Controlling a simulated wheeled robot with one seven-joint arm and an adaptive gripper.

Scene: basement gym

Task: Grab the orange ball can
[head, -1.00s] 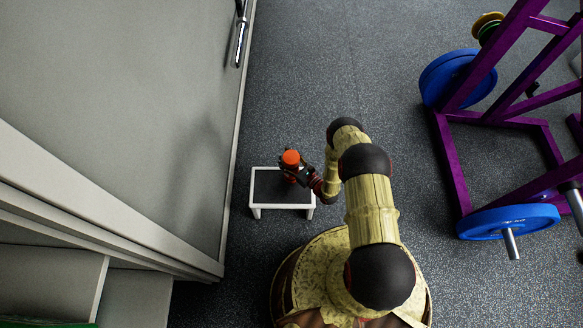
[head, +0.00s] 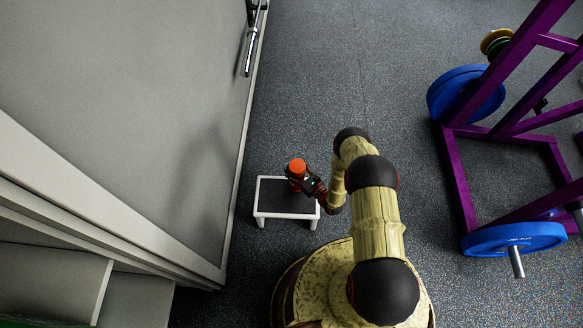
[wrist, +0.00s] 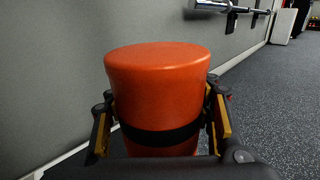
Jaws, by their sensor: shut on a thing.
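The orange ball can (head: 297,166) is upright at my gripper, over the small step stool (head: 267,212) with a dark top and white frame. In the wrist view the can (wrist: 158,88) fills the middle, with a black band around its lower part. My gripper (head: 304,182) is shut on the can, and in the wrist view its fingers (wrist: 162,128) press on the left and right sides. The can's base is hidden, so I cannot tell whether it touches the stool.
A purple rack (head: 458,185) with blue weight plates (head: 514,239) is on the right. Dark speckled floor (head: 350,75) lies open between them.

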